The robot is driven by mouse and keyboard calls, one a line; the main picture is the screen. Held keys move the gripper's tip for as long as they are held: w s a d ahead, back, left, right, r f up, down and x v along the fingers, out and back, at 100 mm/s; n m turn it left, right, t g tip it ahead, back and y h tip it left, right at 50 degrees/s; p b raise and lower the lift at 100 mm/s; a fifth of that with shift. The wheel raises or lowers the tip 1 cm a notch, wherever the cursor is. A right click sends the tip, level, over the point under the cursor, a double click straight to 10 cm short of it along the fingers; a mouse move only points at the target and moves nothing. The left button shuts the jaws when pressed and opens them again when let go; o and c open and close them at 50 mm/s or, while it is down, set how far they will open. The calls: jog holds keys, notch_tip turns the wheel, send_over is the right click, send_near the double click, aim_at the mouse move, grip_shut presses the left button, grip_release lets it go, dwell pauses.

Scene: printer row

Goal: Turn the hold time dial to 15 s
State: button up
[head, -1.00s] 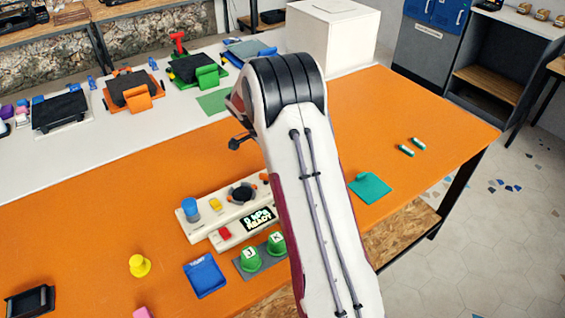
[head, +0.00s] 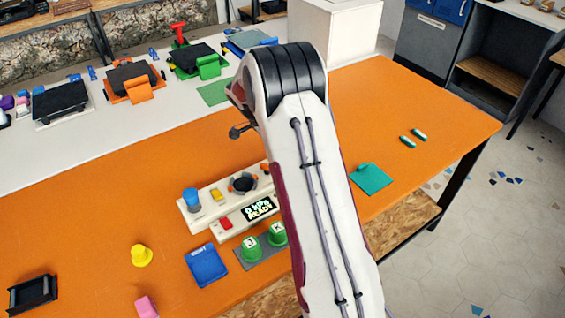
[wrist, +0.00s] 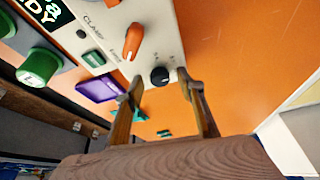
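The white control panel (head: 205,208) lies on the orange table, with a display reading 0 kPa READY; my arm hides its right end in the head view. In the wrist view a small black dial (wrist: 160,76) sits near the end of the panel (wrist: 165,35); I take it for the hold time dial. Its setting is too small to read. An orange knob (wrist: 133,42) is beside it, near the word CLAMP. My gripper (wrist: 160,80) is open, its fingertips on either side of the black dial; whether they touch it is unclear. The head view hides my gripper.
Two green buttons (head: 265,242) and a blue tray (head: 206,265) are in front of the panel. A teal pad (head: 371,178) lies right of my arm. A yellow knob-like piece (head: 141,256) stands at left.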

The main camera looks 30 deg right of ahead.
jog(key=shift+s+n+t, duration=0.2)
jog(key=shift+n+t, duration=0.6)
jog(key=shift+n, duration=1.3)
jog(key=shift+s+d+n+t+y, duration=0.15)
jog(key=shift+n+t, duration=0.25)
jog(key=shift+n, duration=0.6)
jog(key=shift+a+n+t+y, duration=0.1)
jog(key=shift+n+t+y, duration=0.25)
jog(key=shift+n, duration=0.65)
jog(key=shift+d+n, duration=0.1)
jog(key=shift+n, duration=0.3)
jog(key=shift+s+d+n+t+y, duration=0.1)
jog(key=shift+n+t+y, duration=0.5)
jog(key=shift+n, duration=1.3)
jog(key=shift+d+n+t+y, duration=0.15)
jog(key=shift+n+y, duration=0.25)
jog(key=shift+n, duration=0.7)
jog(key=shift+n+t+y, duration=0.2)
jog(key=shift+n+y, duration=0.2)
jog(key=shift+n, duration=0.7)
